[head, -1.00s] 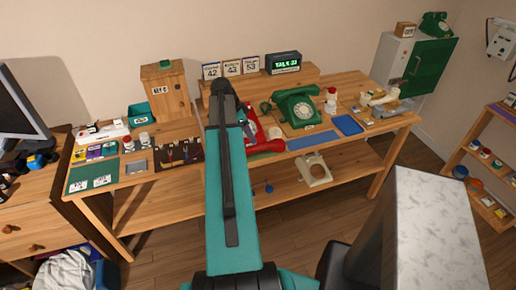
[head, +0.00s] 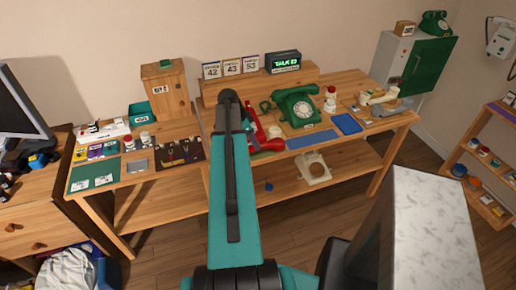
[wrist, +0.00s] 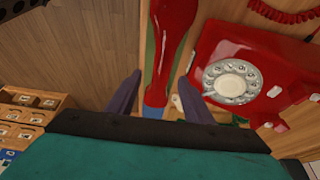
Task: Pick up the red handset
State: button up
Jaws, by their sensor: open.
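My gripper (wrist: 160,78) is open, one dark finger on each side of that lower end. I cannot tell whether either finger touches it. The red dial phone (wrist: 285,65) with its silver dial (wrist: 232,82) lies just right of the handset. In the head view my arm hides most of the red phone and my fingers; a red end (head: 268,146) shows beside the arm near the table's front edge.
A green phone (head: 297,106) stands to the right on the wooden table (head: 205,165). A blue tray (head: 348,124) and a cream phone (head: 378,98) are farther right. A dark tool tray (head: 180,152) lies left of my arm. A red coiled cord (wrist: 280,12) shows at the upper right.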

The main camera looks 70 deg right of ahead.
jog(key=shift+p+x, duration=1.15)
jog(key=shift+x, duration=0.3)
jog(key=shift+p+x, duration=0.35)
jog(key=shift+x, duration=0.8)
jog(key=shift+w, duration=0.2)
jog(key=shift+c, duration=0.4)
jog(key=shift+d, duration=0.1)
grip_shut()
